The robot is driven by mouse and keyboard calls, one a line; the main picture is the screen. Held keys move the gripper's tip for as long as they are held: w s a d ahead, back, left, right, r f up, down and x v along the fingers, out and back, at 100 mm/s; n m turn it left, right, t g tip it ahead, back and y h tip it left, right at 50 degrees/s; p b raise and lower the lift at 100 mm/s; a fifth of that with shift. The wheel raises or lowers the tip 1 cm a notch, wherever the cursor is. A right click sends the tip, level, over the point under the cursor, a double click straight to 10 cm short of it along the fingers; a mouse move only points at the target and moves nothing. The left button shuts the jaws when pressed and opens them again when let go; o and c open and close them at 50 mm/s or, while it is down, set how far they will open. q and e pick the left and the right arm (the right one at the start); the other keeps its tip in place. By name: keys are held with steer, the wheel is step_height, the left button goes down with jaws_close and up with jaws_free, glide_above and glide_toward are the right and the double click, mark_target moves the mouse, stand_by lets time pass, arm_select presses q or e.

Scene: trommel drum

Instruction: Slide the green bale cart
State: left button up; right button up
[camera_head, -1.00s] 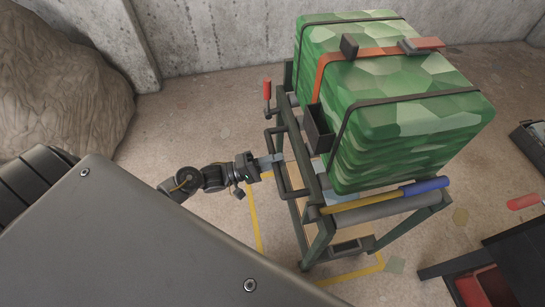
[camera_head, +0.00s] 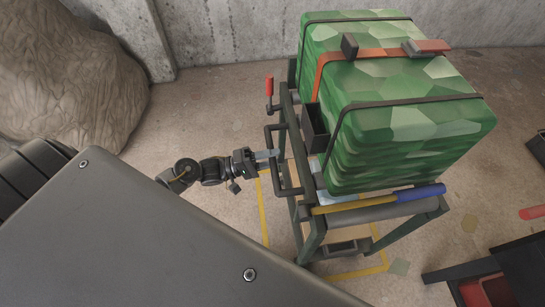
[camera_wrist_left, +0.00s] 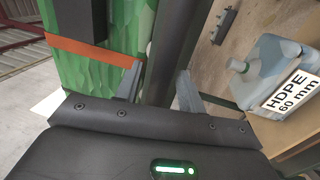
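The green bale cart (camera_head: 310,225) has a dark green metal frame and carries a large green bale (camera_head: 395,110) strapped with black bands and an orange band. Dark handle loops stick out from its left side. My left gripper (camera_head: 272,155) reaches from the left to this handle (camera_head: 277,188). In the left wrist view my left gripper (camera_wrist_left: 158,85) has one finger on each side of a dark bar (camera_wrist_left: 168,60), close against it, so it looks shut on it. The green bale also shows there (camera_wrist_left: 65,70). My right gripper is not in view.
A red-gripped lever (camera_head: 269,86) stands at the cart's back left corner. Yellow lines (camera_head: 263,210) mark the floor. A rock (camera_head: 75,85) stands at left, a concrete wall (camera_head: 230,30) behind, and a dark bench (camera_head: 510,265) at lower right. The wrist view shows an HDPE jug (camera_wrist_left: 262,70).

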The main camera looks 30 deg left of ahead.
arm_select(q)
steer(key=shift+a, duration=0.1)
